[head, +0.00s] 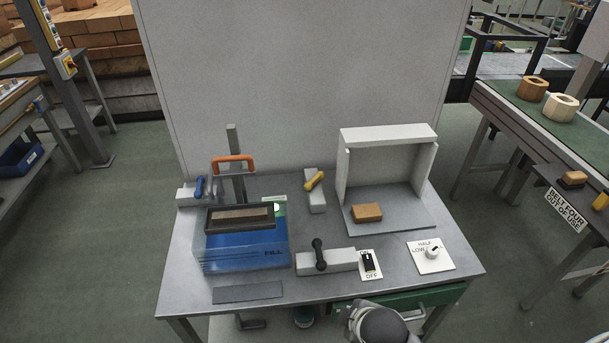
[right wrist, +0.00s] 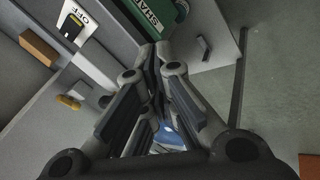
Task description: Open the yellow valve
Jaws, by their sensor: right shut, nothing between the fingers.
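The yellow valve (head: 314,180) has a short yellow lever on a pale upright block near the back middle of the table. Its lever lies at a slant across the block. A yellow handle, apparently the same valve, shows in the right wrist view (right wrist: 69,102), left of my fingers. My right gripper (right wrist: 155,52) is shut and empty, with its fingertips apart from the valve. In the head view, part of my right arm shows at the table's front edge, and its fingers cannot be made out. My left gripper is not in view.
A black-handled valve (head: 318,254), switch plate (head: 369,265) and dial plate (head: 432,256) are near the front. An open white box holds a brick (head: 367,212). A blue tank (head: 245,248) and a blue valve (head: 199,188) are left. A green drawer (head: 394,302) is below.

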